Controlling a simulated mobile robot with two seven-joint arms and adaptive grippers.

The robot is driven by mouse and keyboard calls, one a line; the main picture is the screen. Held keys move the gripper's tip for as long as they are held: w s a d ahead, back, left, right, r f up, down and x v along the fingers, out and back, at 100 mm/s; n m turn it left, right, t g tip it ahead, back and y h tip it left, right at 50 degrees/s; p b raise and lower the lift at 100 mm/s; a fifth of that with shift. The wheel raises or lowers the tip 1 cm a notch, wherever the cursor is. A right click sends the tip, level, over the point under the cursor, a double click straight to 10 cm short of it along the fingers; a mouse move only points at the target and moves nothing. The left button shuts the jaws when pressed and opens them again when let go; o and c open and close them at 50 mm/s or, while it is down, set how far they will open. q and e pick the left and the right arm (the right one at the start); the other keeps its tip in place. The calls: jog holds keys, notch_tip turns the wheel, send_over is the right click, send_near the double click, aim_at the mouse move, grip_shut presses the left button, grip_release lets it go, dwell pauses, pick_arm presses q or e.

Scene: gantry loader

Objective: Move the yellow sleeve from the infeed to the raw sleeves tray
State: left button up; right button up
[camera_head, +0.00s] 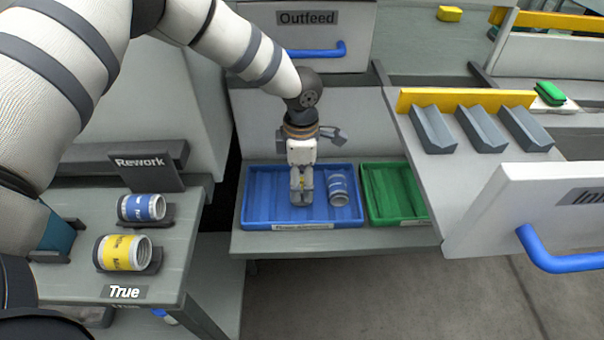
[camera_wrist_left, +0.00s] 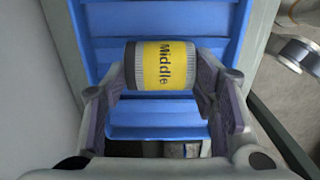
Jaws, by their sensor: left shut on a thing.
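The yellow sleeve (camera_wrist_left: 163,66), with a "Middle" label and grey ends, sits between the fingers of my left gripper (camera_wrist_left: 165,95) in the left wrist view. The gripper is shut on it. I cannot tell whether the sleeve touches the tray floor. The tray's front label is too blurred to read surely. A blue-labelled sleeve (camera_head: 338,190) lies at the tray's right side. My right gripper is not in view.
A green tray (camera_head: 392,193) stands right of the blue one. A cut-off "In" panel (camera_head: 540,210) with a blue handle and grey V-blocks (camera_head: 481,128) are at right. The Rework stand (camera_head: 145,172) holds a blue sleeve (camera_head: 142,208) and another yellow sleeve (camera_head: 123,252). An Outfeed panel (camera_head: 307,18) is behind.

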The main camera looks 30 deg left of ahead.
pick_arm(q)
jog(key=o, duration=1.5)
jog(key=shift+c, duration=0.2)
notch_tip(320, 180, up, 12)
